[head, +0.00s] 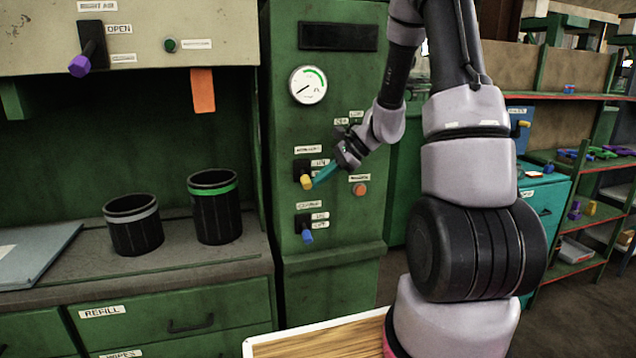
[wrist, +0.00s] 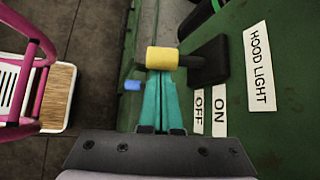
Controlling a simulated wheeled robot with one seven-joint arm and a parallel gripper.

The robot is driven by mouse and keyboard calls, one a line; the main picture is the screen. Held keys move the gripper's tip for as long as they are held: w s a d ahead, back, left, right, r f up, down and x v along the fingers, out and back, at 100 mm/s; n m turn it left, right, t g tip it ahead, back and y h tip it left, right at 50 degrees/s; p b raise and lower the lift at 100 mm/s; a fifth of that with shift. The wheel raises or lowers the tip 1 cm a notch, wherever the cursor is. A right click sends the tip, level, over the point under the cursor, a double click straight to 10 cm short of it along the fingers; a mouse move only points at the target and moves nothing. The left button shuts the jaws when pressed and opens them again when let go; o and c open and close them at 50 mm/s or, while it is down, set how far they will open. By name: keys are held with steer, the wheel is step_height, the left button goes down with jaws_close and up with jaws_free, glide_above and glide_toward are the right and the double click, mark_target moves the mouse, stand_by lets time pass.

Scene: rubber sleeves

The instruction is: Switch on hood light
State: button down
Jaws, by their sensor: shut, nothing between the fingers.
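The hood light switch is a dark lever with a yellow knob (head: 306,182) on the green cabinet front, beside its small labels. In the wrist view the yellow knob (wrist: 162,57) hangs to the lower side, level with the OFF label (wrist: 199,108) rather than further up past the ON label (wrist: 219,110). The HOOD LIGHT label (wrist: 259,66) is readable there. My gripper (head: 318,181) has its teal fingers closed together, empty. In the wrist view the fingertips (wrist: 160,75) are right at the yellow knob; I cannot tell whether they touch it.
A blue-tipped lever (head: 307,236) sits just below, and an orange button (head: 360,189) to the right. A gauge (head: 308,85) is above. Two black canisters (head: 214,207) stand on the left counter. A wooden-topped cart (head: 320,343) is in front.

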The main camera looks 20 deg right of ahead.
steer(key=shift+r, duration=0.15)
steer(key=shift+s+r+m+g, duration=0.1)
steer(key=shift+r+m+g, duration=0.6)
steer(key=shift+g, duration=0.3)
steer(key=shift+r, duration=0.45)
steer(key=shift+w+r, duration=0.3)
steer(key=shift+r, duration=0.6)
glide_toward(306, 176)
steer(key=v, duration=0.4)
steer(key=shift+s+d, duration=0.15)
steer(key=shift+d, duration=0.4)
